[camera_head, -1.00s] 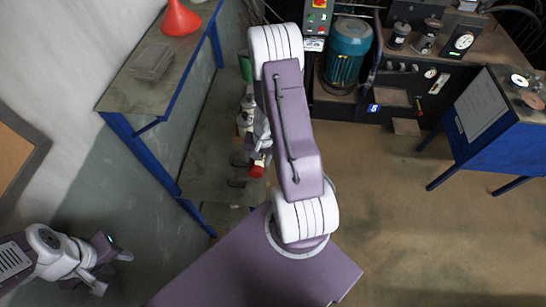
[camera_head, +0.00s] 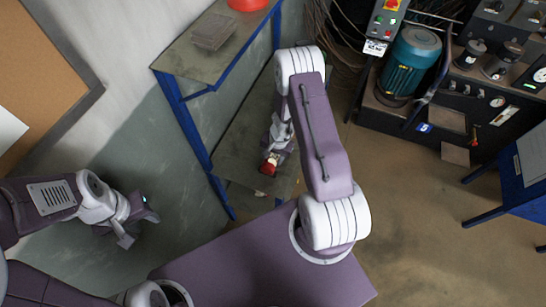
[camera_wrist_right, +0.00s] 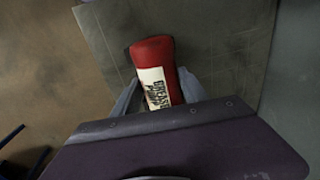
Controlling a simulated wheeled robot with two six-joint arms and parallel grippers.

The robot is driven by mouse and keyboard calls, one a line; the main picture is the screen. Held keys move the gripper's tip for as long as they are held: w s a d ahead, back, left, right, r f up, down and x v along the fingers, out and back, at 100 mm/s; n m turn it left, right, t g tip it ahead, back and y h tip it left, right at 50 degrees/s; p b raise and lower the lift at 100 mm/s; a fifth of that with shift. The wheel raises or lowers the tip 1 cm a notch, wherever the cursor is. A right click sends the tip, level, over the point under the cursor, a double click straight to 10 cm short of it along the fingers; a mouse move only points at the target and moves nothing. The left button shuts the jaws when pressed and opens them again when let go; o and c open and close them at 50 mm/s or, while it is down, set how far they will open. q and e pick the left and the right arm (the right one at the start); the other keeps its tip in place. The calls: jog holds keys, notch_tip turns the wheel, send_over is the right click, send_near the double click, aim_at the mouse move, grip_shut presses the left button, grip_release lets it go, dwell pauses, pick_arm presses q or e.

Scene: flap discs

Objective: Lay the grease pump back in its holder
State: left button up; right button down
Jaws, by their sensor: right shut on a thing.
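The grease pump (camera_wrist_right: 156,75) is a red body with a white label in the right wrist view. My right gripper (camera_wrist_right: 159,92) is shut on it, one finger on each side. In the head view the red end of the pump (camera_head: 269,166) shows below the right gripper (camera_head: 277,148), over a low grey-green surface. Whether the pump touches that surface I cannot tell. My left gripper (camera_head: 139,224) is open and empty at the lower left, beside the wall. I cannot make out the pump's holder in either view.
A blue-legged table (camera_head: 228,62) with a grey box (camera_head: 214,31) and a red funnel (camera_head: 248,3) stands along the wall. The low grey-green surface (camera_head: 245,145) lies beside it. A machine with a teal motor (camera_head: 409,62) stands at the back right.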

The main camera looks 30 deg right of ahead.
jog(key=shift+r, duration=0.1)
jog(key=shift+f+b, duration=0.5)
jog(key=shift+b, duration=0.05)
jog(key=c, duration=0.5)
grip_release()
jog(key=shift+r, duration=0.1)
jog(key=r+p, duration=0.1)
jog(key=r, duration=0.2)
jog(key=s+r+p, duration=0.1)
jog(key=r, duration=0.2)
jog(key=d+r+p, duration=0.1)
jog(key=r+p, duration=0.1)
jog(key=r, duration=0.1)
jog(key=shift+s, duration=0.2)
jog(key=shift+f, duration=0.1)
